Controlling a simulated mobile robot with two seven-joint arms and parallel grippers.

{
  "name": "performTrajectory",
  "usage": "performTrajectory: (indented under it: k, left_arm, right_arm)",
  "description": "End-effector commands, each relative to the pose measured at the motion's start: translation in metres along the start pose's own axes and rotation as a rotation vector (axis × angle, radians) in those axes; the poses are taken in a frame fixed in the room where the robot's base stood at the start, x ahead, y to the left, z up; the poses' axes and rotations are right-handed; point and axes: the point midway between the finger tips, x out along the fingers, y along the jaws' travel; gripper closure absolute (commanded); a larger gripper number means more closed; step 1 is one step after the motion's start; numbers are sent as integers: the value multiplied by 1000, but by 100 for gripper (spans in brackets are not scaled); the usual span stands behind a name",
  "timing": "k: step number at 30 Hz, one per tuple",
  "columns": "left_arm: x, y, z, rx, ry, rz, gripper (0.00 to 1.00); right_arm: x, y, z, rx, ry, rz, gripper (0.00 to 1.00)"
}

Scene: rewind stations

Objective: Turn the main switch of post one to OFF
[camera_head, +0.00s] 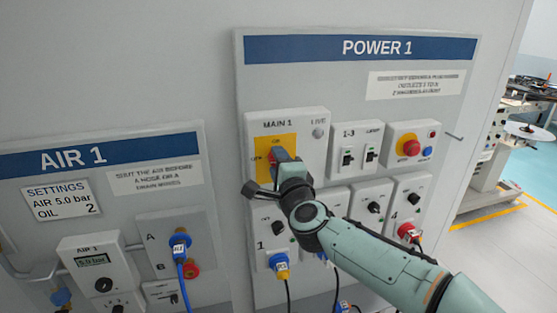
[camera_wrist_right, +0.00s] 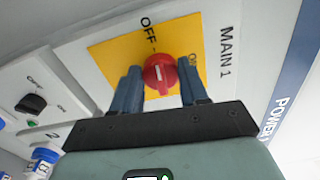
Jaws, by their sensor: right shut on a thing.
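The main switch is a red knob (camera_wrist_right: 160,73) on a yellow plate (camera_wrist_right: 110,55) on the MAIN 1 box, which the head view shows on the POWER 1 panel (camera_head: 460,80). My right gripper (camera_wrist_right: 161,88) is shut on the knob, a dark blue finger on each side. In the wrist view the knob's white mark runs roughly toward the OFF label, with ON off to the right. In the head view the gripper (camera_head: 281,160) hides most of the knob. My left gripper is not in view.
Breaker switches (camera_head: 359,148) and a red emergency button (camera_head: 410,144) on yellow sit right of the main switch. Smaller black knobs and plugged sockets are below. The AIR 1 panel (camera_head: 130,160) with hoses is at left. Open floor (camera_head: 500,250) is at right.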

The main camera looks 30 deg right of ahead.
Motion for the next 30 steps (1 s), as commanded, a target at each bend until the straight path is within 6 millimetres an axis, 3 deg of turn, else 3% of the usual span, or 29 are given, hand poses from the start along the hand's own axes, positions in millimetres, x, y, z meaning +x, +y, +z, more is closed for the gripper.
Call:
performTrajectory:
  k: [9, 24, 25, 26, 27, 30]
  left_arm:
    - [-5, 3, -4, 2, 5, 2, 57]
    - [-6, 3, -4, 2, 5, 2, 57]
    - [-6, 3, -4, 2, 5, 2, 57]
    - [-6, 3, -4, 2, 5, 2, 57]
    - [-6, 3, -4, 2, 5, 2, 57]
    - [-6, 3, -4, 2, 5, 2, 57]
  right_arm:
    - [0, 1, 0, -100, 1, 2, 87]
    - [0, 2, -1, -115, 1, 2, 87]
    - [0, 2, -1, -115, 1, 2, 47]
    - [0, 2, -1, -115, 1, 1, 37]
    - [0, 2, -1, -115, 1, 2, 31]
    - [0, 3, -1, -114, 1, 4, 31]
